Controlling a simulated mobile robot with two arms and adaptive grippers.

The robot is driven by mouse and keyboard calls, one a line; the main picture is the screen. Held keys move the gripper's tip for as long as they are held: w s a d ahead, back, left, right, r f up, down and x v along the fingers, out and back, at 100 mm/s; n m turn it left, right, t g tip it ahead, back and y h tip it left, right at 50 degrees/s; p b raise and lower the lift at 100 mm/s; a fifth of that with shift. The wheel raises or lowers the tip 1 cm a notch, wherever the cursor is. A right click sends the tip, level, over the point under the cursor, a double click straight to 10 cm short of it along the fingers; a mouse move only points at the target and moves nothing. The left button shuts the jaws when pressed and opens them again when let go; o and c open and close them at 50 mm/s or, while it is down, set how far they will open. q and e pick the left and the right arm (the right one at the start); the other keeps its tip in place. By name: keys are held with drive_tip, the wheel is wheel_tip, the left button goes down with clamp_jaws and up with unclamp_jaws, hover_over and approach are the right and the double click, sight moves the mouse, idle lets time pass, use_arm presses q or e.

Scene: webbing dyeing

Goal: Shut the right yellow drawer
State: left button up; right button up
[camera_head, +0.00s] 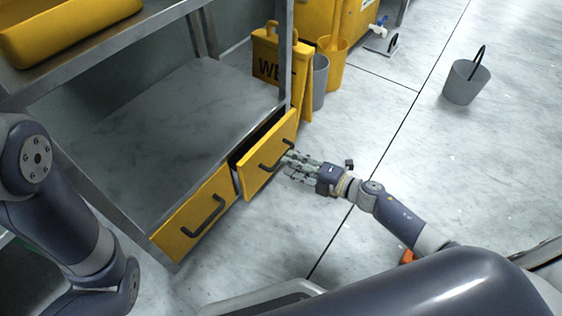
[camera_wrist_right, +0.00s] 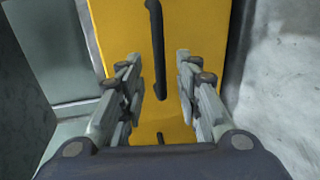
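The right yellow drawer (camera_head: 267,160) stands partly pulled out under the shelf in the head view, with a dark gap behind its front. Its black handle (camera_head: 274,163) is a bar on the front. My right gripper (camera_head: 288,166) is at the drawer front, its fingers pointing at the handle. In the right wrist view the two fingers (camera_wrist_right: 157,75) are apart, with the drawer front (camera_wrist_right: 120,40) and black handle (camera_wrist_right: 156,45) between and beyond them. Whether the fingers touch the drawer cannot be told. My left arm shows at the left; its gripper is out of view.
The left yellow drawer (camera_head: 190,215) is flush beside it. The grey shelf board (camera_head: 180,120) is bare. A yellow sign (camera_head: 283,65), a yellow bucket (camera_head: 331,62) and a grey bin (camera_head: 320,80) stand behind. A grey bucket (camera_head: 466,82) stands on the open floor to the right.

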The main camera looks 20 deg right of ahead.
sight(281, 158)
drive_tip(key=b+x, duration=0.1)
drive_tip(key=x, duration=0.3)
drive_tip(key=shift+w+a+f+b, duration=0.1)
drive_tip(key=shift+w+a+b, duration=0.1)
drive_tip(key=shift+w+b, duration=0.15)
clamp_jaws()
